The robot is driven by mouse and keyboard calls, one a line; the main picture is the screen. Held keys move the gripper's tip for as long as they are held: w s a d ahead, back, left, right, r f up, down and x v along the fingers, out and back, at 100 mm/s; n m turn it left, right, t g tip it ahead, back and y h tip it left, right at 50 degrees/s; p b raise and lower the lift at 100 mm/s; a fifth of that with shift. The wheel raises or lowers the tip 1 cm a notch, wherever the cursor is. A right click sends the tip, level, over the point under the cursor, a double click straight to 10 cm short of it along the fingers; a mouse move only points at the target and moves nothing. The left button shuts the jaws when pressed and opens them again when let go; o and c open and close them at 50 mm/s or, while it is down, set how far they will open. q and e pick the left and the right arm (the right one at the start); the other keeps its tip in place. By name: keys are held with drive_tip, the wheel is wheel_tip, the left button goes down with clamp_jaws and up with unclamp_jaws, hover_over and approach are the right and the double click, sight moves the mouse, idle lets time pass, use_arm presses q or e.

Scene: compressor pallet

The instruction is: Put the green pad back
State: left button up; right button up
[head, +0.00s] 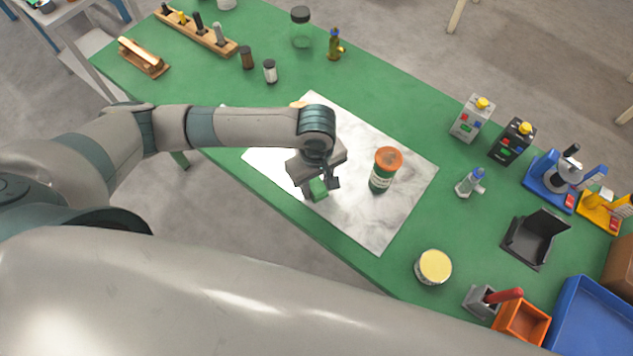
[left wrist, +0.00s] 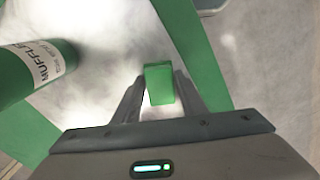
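The green pad (head: 319,188) is a small green block between the fingertips of my left gripper (head: 324,184). In the left wrist view the pad (left wrist: 159,84) sits between the two fingers of the left gripper (left wrist: 160,86), which close on its sides. The gripper is over the white marble sheet (head: 350,225) on the green table. I cannot tell whether the pad touches the sheet. My right gripper is not in view.
A green can with an orange lid (head: 384,170) stands on the sheet just right of the gripper. Further right are a yellow-lidded tin (head: 433,267), a small bottle (head: 468,184), a black open holder (head: 530,243) and an orange box (head: 523,323). The table's near edge runs close by.

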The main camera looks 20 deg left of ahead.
sight(315, 185)
use_arm(q)
drive_tip(key=shift+o, duration=1.2)
drive_tip(key=shift+r, duration=0.2)
wheel_tip(315, 185, up, 12)
drive_tip(key=b, duration=0.2)
drive_tip(key=shift+a+f, duration=0.1)
drive_tip(key=shift+a, duration=0.05)
